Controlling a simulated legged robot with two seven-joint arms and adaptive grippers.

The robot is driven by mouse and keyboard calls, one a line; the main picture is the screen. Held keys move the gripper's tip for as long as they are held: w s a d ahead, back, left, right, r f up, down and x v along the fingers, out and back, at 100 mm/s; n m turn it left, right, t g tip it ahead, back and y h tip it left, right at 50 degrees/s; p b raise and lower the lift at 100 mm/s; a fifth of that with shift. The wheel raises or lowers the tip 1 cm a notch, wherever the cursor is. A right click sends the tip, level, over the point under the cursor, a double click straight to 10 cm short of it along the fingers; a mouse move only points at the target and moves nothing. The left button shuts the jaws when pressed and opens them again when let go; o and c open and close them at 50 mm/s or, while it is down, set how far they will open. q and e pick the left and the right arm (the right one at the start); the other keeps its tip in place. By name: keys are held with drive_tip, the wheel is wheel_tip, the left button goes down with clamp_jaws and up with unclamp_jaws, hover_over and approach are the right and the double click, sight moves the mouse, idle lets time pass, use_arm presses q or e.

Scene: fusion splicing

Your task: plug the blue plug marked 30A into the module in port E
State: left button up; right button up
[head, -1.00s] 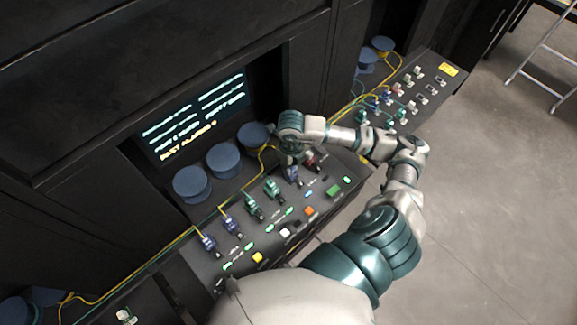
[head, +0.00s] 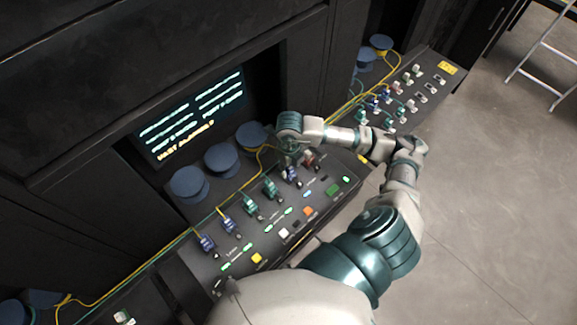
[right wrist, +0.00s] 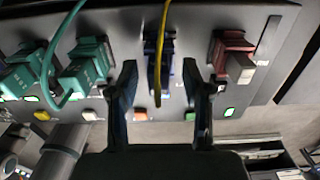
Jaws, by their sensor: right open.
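A blue plug (head: 291,176) with a yellow cable stands in the row on the sloped module panel (head: 345,197), between a green plug (head: 270,189) and a red plug (head: 310,160). In the right wrist view the blue plug (right wrist: 160,72) appears seated at the panel; its marking and the port letter cannot be read. My right gripper (right wrist: 159,82) is open, one finger on each side of this plug with visible gaps. In the head view the right gripper (head: 291,155) is just above the plug, partly hidden by its wrist. My left gripper is out of view.
Two more blue plugs (head: 207,243) and another green plug (head: 250,206) stand to the left. Yellow and green cables run along the panel. Another panel (head: 425,100) holds several plugs further right.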

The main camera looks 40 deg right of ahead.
drive_tip(key=shift+d+r, duration=0.1)
drive_tip(key=shift+r, duration=0.2)
wheel_tip(320, 180, up, 11)
drive_tip(key=shift+a+r, duration=0.15)
drive_tip(key=shift+a, duration=0.05)
drive_tip(key=shift+d, duration=0.15)
